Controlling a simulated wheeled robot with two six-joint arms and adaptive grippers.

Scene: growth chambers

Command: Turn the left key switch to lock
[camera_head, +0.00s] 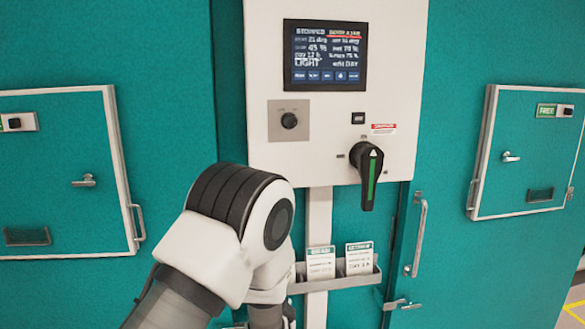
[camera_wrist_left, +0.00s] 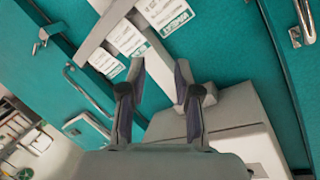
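In the head view a small black key switch (camera_head: 14,123) sits on a light plate at the top of the left hatch (camera_head: 60,180). A similar switch (camera_head: 567,111) sits beside a green FREE label on the right hatch (camera_head: 525,150). A black round knob (camera_head: 289,120) is on a grey plate on the central panel. My left arm stands in front of the panel's lower left, and its fingers are not clear there. In the left wrist view my left gripper (camera_wrist_left: 159,78) is open, fingers apart and empty. My right gripper is not in view.
The central panel has a screen (camera_head: 325,55) and a large black rotary handle (camera_head: 367,175) with a green stripe. Below it a grey card holder (camera_head: 335,284) holds two cards. A vertical door handle (camera_head: 417,237) stands at the right. A lever (camera_head: 84,181) projects from the left hatch.

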